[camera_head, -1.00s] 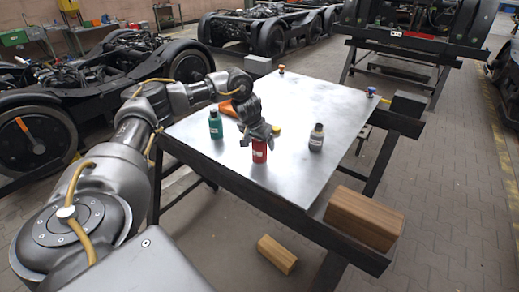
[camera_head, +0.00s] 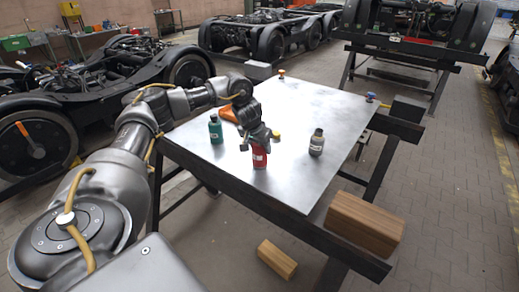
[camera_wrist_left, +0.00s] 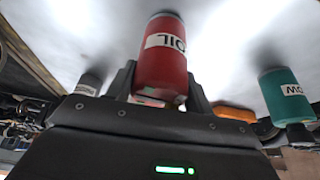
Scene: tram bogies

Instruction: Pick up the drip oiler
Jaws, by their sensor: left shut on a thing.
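The drip oiler appears as a red bottle (camera_head: 260,156) labelled OIL, upright at the near side of the metal table. My left gripper (camera_head: 260,139) comes down on its upper part from above and is shut on it. In the left wrist view the red bottle (camera_wrist_left: 163,62) sits between the two fingers (camera_wrist_left: 160,88), its label upside down to that camera. Its top is hidden by the gripper. I cannot tell whether its base touches the table or is just above it. My right gripper is out of view.
A green bottle (camera_head: 216,130) stands left of the gripper and a grey bottle (camera_head: 316,143) right of it. An orange object (camera_head: 228,114) lies behind. Small orange-topped (camera_head: 281,74) and blue-topped (camera_head: 371,97) items stand by the far corners. The table's right middle (camera_head: 318,104) is clear.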

